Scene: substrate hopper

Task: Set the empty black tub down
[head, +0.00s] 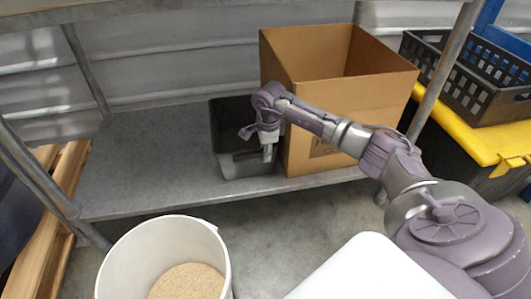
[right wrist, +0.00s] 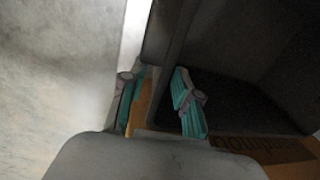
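The black tub (head: 224,128) stands upright on the grey metal shelf (head: 150,165), close against the left side of the cardboard box. Its inside looks empty. My right gripper (head: 267,152) points down at the tub's right side. In the right wrist view, the tub (right wrist: 245,65) fills the upper right. The two teal fingers of my right gripper (right wrist: 158,102) are spread apart, with the tub's wall edge running between them. They do not look clamped on it. My left gripper is in neither view.
The open cardboard box (head: 345,100) stands right of the tub. A white bucket (head: 125,262) holding tan granules is in front of the shelf. A black crate (head: 470,90) sits on a yellow lid (head: 485,140) at right. The shelf's left part is clear.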

